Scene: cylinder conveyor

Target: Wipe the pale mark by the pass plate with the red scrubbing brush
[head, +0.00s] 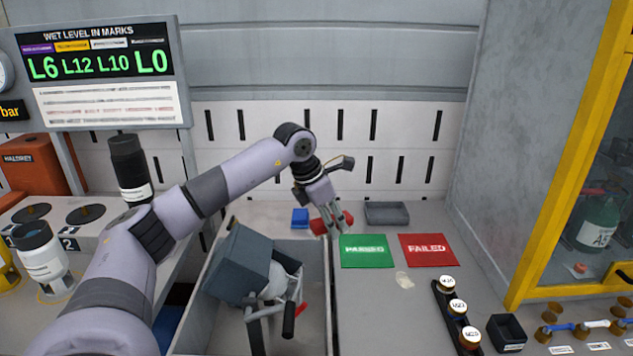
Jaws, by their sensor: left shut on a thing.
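My left gripper (328,217) is shut on the red scrubbing brush (346,219), just behind the green pass plate (367,251). The fingers partly hide the brush, and I cannot tell whether it touches the table. The pale mark (404,280) is a small whitish patch on the grey table, in front of the gap between the pass plate and the red failed plate (428,250). The mark is uncovered, and the brush is apart from it, behind and to the left. My right gripper is not in view.
A grey bin (327,285) with a bulky dark box and other items stands left of the plates. A blue block (300,218) and a shallow grey tray (387,213) lie at the back. A black rack (456,315) with white-capped bottles stands right of the mark.

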